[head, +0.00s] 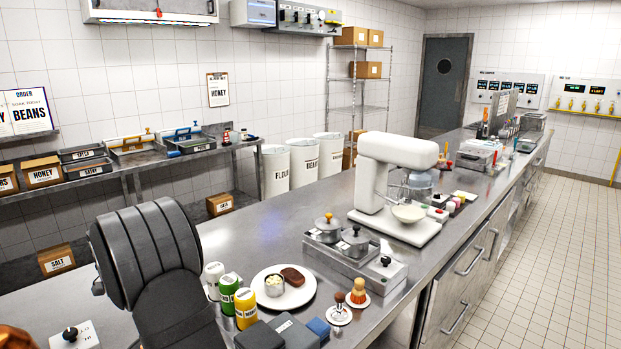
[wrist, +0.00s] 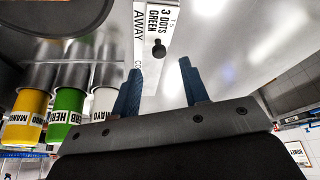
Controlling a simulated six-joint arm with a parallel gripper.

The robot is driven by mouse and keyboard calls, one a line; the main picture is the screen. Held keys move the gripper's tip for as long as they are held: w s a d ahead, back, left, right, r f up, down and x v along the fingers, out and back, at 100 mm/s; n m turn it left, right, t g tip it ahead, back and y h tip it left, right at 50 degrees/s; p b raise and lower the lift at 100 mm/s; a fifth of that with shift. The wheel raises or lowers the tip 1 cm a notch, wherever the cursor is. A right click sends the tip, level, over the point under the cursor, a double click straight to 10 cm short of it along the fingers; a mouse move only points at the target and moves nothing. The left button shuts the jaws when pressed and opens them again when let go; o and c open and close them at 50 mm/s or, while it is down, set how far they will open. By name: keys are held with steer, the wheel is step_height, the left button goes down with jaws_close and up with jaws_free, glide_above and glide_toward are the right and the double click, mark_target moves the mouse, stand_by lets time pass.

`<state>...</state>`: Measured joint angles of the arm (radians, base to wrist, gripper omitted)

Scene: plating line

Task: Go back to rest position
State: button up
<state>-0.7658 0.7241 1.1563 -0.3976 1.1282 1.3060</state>
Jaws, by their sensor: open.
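My gripper (wrist: 160,62) shows in the wrist view with its two blue fingers apart and nothing between them. A metal surface and a white card with a black knob lie beyond the fingertips. Yellow (head: 246,308), green (head: 229,292) and white (head: 214,280) bottles stand just right of the arm. The yellow (wrist: 25,115), green (wrist: 68,115) and white (wrist: 105,103) bottles also show left of the fingers in the wrist view, apart from them.
A white plate (head: 262,299) holds a brown piece and a small cup. Lidded pots (head: 354,243) and a white stand mixer (head: 400,175) are farther back.

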steer(key=v, duration=1.2)
steer(key=x, duration=1.7)
steer(key=w+d, duration=0.8)
steer(key=shift+f, duration=0.1)
steer(key=s+a+r+n, duration=0.1)
steer(key=s+r+n, duration=0.2)
steer(key=r, duration=0.4)
steer(key=s+a+r+n, duration=0.2)
steer(key=s+r+n, duration=0.2)
steer(key=r, duration=0.4)
steer(key=shift+s, duration=0.2)
steer(key=shift+a, duration=0.15)
